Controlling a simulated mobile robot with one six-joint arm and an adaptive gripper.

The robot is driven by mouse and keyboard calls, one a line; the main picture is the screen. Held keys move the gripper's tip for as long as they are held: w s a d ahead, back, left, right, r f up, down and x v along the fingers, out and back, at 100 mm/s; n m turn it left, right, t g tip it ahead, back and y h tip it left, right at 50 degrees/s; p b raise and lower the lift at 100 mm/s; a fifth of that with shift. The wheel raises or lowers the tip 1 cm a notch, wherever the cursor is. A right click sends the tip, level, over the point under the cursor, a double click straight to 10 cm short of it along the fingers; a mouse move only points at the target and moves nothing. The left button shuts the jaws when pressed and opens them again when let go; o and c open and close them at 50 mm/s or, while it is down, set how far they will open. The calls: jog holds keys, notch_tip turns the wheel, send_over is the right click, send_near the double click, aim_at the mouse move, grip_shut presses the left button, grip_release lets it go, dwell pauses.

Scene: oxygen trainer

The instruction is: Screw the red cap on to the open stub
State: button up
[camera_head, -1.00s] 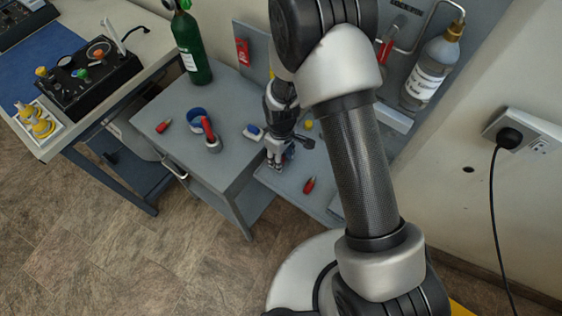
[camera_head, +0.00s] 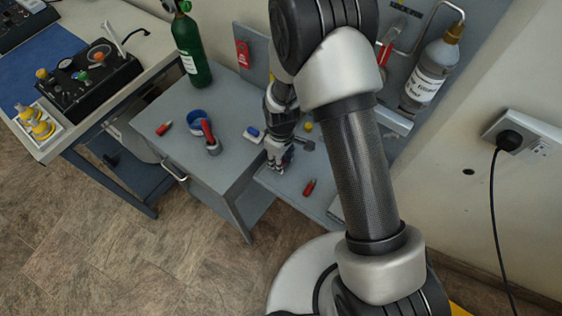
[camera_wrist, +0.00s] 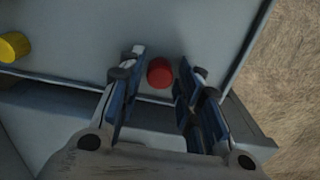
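In the wrist view the red cap (camera_wrist: 160,73) is a small round piece on a grey surface. It shows between the two fingers of my gripper (camera_wrist: 161,66), with a gap on each side. The fingers are apart and hold nothing. I cannot tell how far above the cap the fingertips are. I cannot make out the open stub in either view.
A yellow cap (camera_wrist: 14,46) lies left of the red one. The cabinet top (camera_head: 185,110) holds a blue ring (camera_head: 197,117), a red-handled piece (camera_head: 209,137) and a blue-and-white block (camera_head: 253,135). A wall panel stands behind.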

grip_shut()
jog(key=shift+r+p, duration=1.45)
jog(key=shift+r, duration=0.6)
